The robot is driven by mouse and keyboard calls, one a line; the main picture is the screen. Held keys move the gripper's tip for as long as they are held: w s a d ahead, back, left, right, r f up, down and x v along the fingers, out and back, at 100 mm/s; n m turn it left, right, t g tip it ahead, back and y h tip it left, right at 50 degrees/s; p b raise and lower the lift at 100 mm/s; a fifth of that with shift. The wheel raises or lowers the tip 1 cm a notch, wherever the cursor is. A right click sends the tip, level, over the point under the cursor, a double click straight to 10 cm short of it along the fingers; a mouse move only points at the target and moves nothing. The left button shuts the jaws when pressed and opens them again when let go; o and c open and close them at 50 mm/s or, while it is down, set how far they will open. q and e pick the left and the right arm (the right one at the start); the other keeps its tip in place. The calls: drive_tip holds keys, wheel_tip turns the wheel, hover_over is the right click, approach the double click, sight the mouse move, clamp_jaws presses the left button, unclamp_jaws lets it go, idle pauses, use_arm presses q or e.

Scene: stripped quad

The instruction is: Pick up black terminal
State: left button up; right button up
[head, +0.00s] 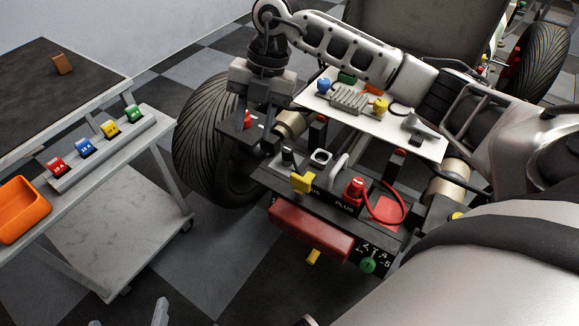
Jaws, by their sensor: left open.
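A small black upright piece (288,157), which may be the black terminal, stands at the left end of the dark battery tray (330,208). A yellow clip and a grey ring-shaped part are close by. A red terminal (354,190) with a red cable stands further right, by the word PLUS. My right gripper (258,118) points down above the left side of the vehicle, left of and behind the black piece. Its fingertips are hard to make out. My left gripper (128,318) shows only two pale fingertips, spread apart and empty, at the bottom edge, far from the black piece.
A grey cart (110,160) at left carries several colored fuses and an orange bin (22,210). A white panel (400,128) with small parts lies behind the battery tray. My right arm spans the top right. The checkered floor between cart and vehicle is clear.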

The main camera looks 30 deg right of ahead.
drive_tip(key=w+d+r+m+h, duration=0.15)
drive_tip(key=d+h, duration=0.25)
drive_tip(key=d, duration=0.4)
drive_tip(key=b, duration=0.2)
hover_over(287, 148)
drive_tip(key=shift+m, duration=0.45)
wheel_tip(287, 148, down, 10)
drive_tip(key=shift+s+a+r, duration=0.1)
drive_tip(key=shift+s+r, duration=0.05)
drive_tip(key=shift+r, duration=0.05)
wheel_tip(287, 148, down, 5)
drive_tip(key=shift+b, duration=0.45)
drive_tip(key=shift+f, duration=0.45)
drive_tip(key=c, duration=0.7)
use_arm(q)
drive_tip(key=shift+g, duration=0.4)
drive_tip(key=f, duration=0.5)
drive_tip(key=shift+w+d, duration=0.35)
drive_tip(key=shift+d, duration=0.05)
use_arm(e)
drive_tip(key=shift+c, duration=0.2)
use_arm(q)
drive_tip(key=shift+r, duration=0.15)
use_arm(e)
drive_tip(key=shift+r, duration=0.15)
